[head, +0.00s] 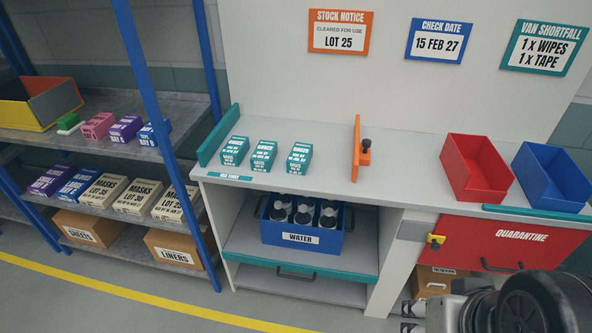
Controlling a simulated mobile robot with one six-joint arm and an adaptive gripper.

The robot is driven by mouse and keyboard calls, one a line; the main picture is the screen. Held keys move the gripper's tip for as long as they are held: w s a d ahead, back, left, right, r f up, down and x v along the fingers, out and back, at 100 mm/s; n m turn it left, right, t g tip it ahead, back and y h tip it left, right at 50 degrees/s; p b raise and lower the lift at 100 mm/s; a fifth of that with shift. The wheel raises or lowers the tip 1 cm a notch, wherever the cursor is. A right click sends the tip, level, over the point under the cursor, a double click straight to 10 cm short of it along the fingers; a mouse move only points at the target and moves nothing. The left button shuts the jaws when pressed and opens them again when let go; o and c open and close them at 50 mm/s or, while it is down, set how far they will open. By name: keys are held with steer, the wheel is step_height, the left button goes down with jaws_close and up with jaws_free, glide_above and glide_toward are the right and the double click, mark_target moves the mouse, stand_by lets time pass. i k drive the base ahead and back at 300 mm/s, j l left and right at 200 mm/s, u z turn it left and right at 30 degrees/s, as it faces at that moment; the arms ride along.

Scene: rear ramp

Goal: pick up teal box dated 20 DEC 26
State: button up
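Three small teal boxes stand in a row on the counter (333,187): a left teal box (235,150), a middle teal box (264,155) and a right teal box (299,158). Each has white print that seems to read GAUZE, with smaller lines below. The dates are too small to read surely, so I cannot tell which one is dated 20 DEC 26. The boxes stand apart from each other. Part of my arm shows at the bottom right, far from the boxes.
A teal board (218,135) stands left. A red bin (474,168) and a blue bin (551,178) are further right. A blue WATER crate (346,234) sits below. Shelving holds more boxes.

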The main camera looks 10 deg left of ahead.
mark_target(261, 159)
steer(key=i+j+u, duration=0.25)
steer(key=i+j, duration=0.15)
steer(key=i+j+u, duration=0.25)
steer(key=i+j, duration=0.15)
steer(key=i+j+u, duration=0.55)
steer(key=i, duration=0.4)
